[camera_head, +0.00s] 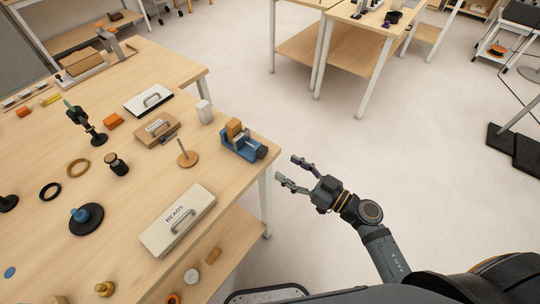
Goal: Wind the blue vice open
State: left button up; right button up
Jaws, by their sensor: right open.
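The blue vice (243,144) sits on the wooden table near its right corner. A tan wooden block (234,129) stands at its jaws; I cannot tell how tightly it is held. A dark round knob (262,152) is at the vice's right end, by the table edge. My right gripper (286,168) is open and empty, to the right of the vice and apart from it, over the floor beyond the table edge. Its fingers point left toward the table. My left gripper does not show.
On the wooden table (130,190), a box marked BEADS (178,218), a wooden peg stand (187,156), a white block (204,112) and a handled wooden board (157,129) lie near the vice.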

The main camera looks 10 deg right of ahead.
aim_at(265, 154)
jog(key=x, duration=0.6)
jog(key=shift+w+a+p, duration=0.2)
jog(key=shift+a+p, duration=0.05)
jog(key=shift+p, duration=0.05)
jog(key=shift+w+a, duration=0.35)
jog(key=shift+a, duration=0.05)
jog(key=shift+c, duration=1.6)
jog(key=c, duration=0.8)
jog(key=shift+d+r+n+p, duration=0.1)
jog(key=shift+n+p, duration=0.4)
jog(key=shift+p, duration=0.3)
jog(key=shift+c, duration=0.2)
jog(key=shift+n+p, duration=0.95)
jog(key=shift+n, duration=0.05)
pick_arm(q)
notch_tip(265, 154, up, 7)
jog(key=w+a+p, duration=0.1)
jog(key=p, duration=0.1)
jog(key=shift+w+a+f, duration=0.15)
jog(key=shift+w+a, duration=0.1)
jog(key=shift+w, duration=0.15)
pick_arm(e)
jog(key=shift+n, duration=1.9)
